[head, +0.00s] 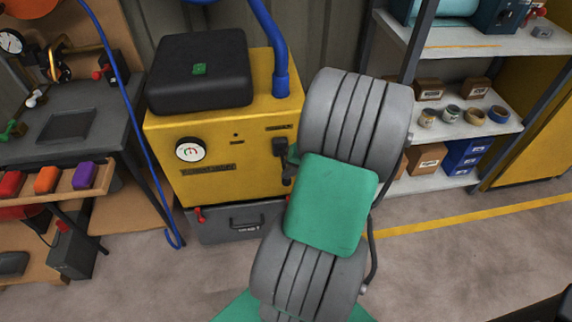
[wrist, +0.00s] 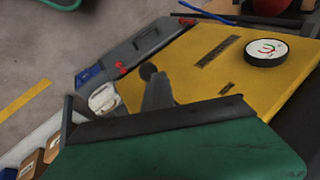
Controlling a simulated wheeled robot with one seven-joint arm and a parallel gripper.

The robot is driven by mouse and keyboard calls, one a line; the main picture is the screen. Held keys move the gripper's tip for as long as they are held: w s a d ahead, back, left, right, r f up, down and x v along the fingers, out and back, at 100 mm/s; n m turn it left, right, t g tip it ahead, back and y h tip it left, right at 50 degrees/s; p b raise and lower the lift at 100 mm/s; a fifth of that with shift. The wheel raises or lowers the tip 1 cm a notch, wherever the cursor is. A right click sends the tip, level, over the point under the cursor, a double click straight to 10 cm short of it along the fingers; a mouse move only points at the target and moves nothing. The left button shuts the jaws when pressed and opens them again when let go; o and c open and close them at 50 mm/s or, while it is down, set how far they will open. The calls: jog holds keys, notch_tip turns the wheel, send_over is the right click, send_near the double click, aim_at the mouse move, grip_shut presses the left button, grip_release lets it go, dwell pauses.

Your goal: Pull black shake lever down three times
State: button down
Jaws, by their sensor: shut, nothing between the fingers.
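The black shake lever (head: 287,174) is at the right side of the yellow machine's front (head: 235,160), below a dark block. My grey and green arm stands close in front and hides part of that side. In the wrist view, my gripper (wrist: 156,92) reaches out from its dark bar and green housing, its dark fingers shut and empty. A round black knob (wrist: 149,71), seemingly the lever's end, shows right at the fingertips. I cannot tell whether they touch. In the head view my fingers are mostly hidden or hard to tell from the lever.
A black box (head: 200,70) sits on the machine, beside a blue hose (head: 268,40). A gauge (head: 190,149) is on the front and a grey drawer (head: 237,222) is below. A workbench (head: 65,115) stands left, shelves (head: 455,115) right.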

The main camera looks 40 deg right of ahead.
notch_tip(320, 180, up, 6)
jog(key=w+d+p, duration=0.1)
jog(key=p, duration=0.4)
jog(key=shift+w+d, duration=0.15)
jog(key=shift+w, duration=0.25)
dwell(0.3)
jog(key=shift+r, duration=0.1)
jog(key=shift+w+d+r+p, duration=0.15)
jog(key=shift+w+r+p, duration=0.1)
jog(key=shift+r+p, duration=0.45)
jog(key=shift+w+d+r+p, duration=0.2)
jog(key=shift+r+p, duration=0.35)
jog(key=shift+r, duration=0.3)
jog(key=shift+w+d+r+p, duration=0.1)
jog(key=shift+w+r+p, duration=0.15)
jog(key=shift+r+p, duration=0.45)
jog(key=shift+r, duration=0.1)
dwell(0.7)
